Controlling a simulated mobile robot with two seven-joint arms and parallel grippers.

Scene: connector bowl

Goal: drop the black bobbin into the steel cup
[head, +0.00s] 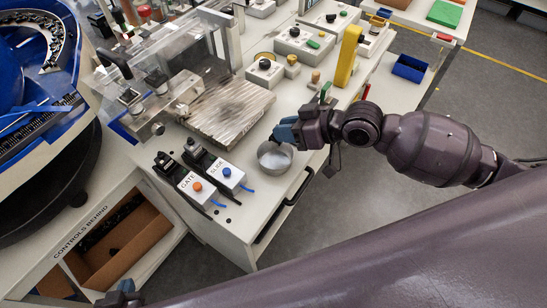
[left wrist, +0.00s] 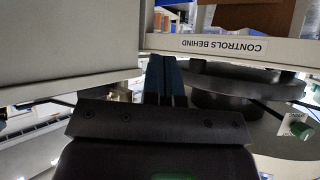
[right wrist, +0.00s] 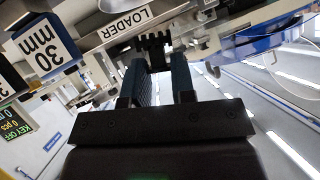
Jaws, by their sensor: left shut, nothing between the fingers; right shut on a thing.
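The steel cup (head: 276,162) is a small round open bowl on the white bench top near its front edge. My right gripper (head: 284,132) is at the cup's far rim, with its blue fingertips over or just behind it; the exact height is hard to tell. In the right wrist view its fingers (right wrist: 165,82) are apart, with a dark ribbed piece, apparently the black bobbin (right wrist: 154,46), at their tips. The bobbin is mostly hidden in the head view. My left gripper (head: 124,292) is low at the bottom left, away from the cup, its fingers (left wrist: 164,80) together and empty.
Two switch boxes, one with an orange button (head: 197,187) and one with a blue button (head: 227,172), stand left of the cup. A grooved metal plate (head: 225,108) lies behind it. A yellow upright block (head: 347,57) stands behind my right wrist. A drawer handle (head: 285,207) projects below the bench edge.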

